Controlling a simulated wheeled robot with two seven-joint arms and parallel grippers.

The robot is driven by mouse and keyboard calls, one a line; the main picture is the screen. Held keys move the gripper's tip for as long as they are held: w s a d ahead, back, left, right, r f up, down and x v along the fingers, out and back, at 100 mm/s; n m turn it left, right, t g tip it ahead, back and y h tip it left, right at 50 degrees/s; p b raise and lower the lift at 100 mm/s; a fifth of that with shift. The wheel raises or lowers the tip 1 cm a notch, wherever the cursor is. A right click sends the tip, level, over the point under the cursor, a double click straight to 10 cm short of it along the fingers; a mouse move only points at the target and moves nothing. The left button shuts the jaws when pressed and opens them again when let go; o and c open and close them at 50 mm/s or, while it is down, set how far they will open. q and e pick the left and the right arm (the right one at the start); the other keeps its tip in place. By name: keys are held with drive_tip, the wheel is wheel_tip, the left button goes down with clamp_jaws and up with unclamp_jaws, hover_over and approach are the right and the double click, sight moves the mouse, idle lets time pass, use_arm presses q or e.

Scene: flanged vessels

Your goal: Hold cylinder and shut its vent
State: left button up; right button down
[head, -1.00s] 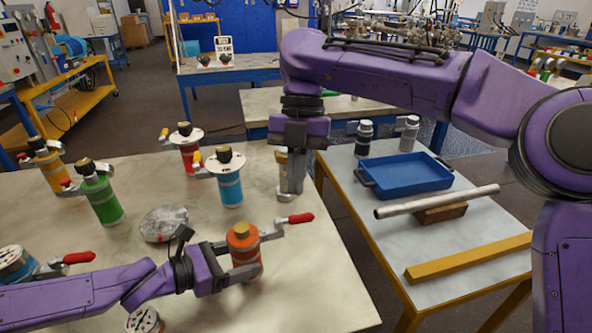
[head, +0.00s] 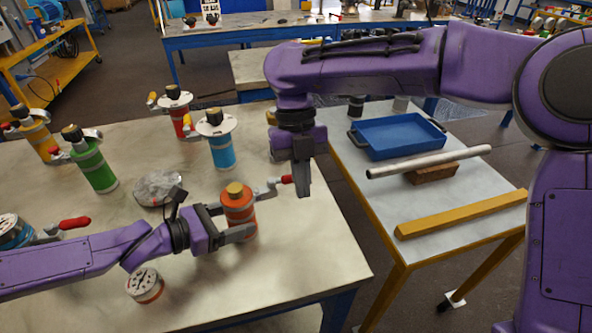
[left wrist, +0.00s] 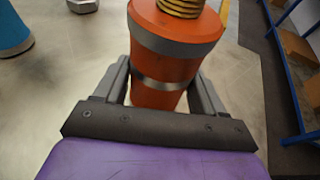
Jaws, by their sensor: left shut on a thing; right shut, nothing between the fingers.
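An orange cylinder (head: 239,207) with a grey band and brass top stands upright on the pale table. My left gripper (head: 240,232) is shut around its body; the left wrist view shows the fingers on both sides of the cylinder (left wrist: 163,60). A vent lever with a red handle tip (head: 287,179) sticks out to the right from the cylinder's top. My right gripper (head: 303,190) points down right beside the red tip, its fingers shut with nothing between them. Whether it touches the tip I cannot tell.
Blue (head: 221,150), red (head: 177,114), green (head: 92,165) and yellow (head: 37,138) cylinders stand behind and left. A gauge (head: 145,285) lies in front of my left arm. The side table at right holds a blue tray (head: 400,138), a metal bar (head: 430,161) and a yellow beam (head: 460,214).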

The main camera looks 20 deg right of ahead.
sight(288, 179)
drive_tip(key=w, duration=0.4)
drive_tip(key=shift+f, duration=0.4)
drive_tip(key=shift+w+f+n, duration=0.1)
drive_tip(key=shift+w+n, duration=0.2)
drive_tip(key=shift+w, duration=0.1)
drive_tip(key=shift+w+n+h, duration=0.3)
drive_tip(key=shift+n, duration=0.3)
